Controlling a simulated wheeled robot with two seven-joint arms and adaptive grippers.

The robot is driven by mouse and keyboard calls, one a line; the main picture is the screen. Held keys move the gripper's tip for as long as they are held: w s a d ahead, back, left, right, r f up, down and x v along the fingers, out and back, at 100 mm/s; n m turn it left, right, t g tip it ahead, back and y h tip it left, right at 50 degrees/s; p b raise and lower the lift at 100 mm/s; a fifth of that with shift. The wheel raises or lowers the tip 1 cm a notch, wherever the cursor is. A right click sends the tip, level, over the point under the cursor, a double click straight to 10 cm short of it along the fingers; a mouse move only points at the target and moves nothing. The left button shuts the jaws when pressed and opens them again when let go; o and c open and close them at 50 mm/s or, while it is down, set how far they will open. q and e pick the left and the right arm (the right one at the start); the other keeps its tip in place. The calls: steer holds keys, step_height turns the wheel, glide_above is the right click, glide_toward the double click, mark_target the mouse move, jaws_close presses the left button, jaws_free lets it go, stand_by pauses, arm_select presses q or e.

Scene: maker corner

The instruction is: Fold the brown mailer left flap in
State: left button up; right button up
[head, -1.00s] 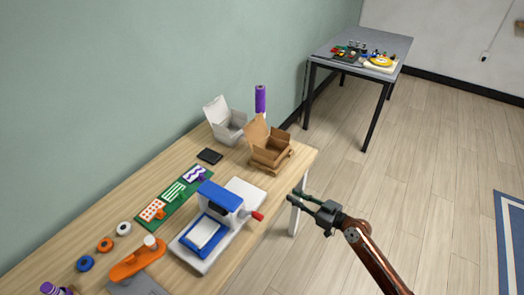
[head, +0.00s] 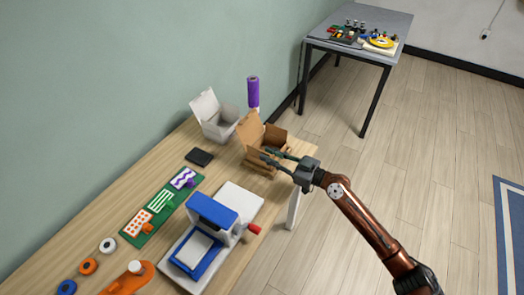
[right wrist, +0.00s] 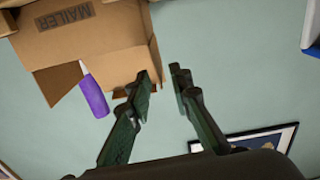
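The brown mailer (head: 249,130) is an open cardboard box at the far end of the workbench, its lid raised. In the right wrist view its lid with the MAILER label (right wrist: 65,17) fills the upper left, with side flaps sticking out. My right gripper (head: 267,155) is at the mailer's near right side and covers part of it. In the right wrist view the fingers (right wrist: 164,76) are apart with nothing between them. One fingertip overlaps the cardboard edge; I cannot tell if it touches. My left gripper is not in view.
A blue and white press (head: 212,225) with a red handle is nearer on the bench (head: 105,205). A black pad (head: 199,157) lies left.

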mark_target(262, 152)
steer(key=shift+x, duration=1.75)
steer(key=shift+s, duration=0.1)
jaws_close()
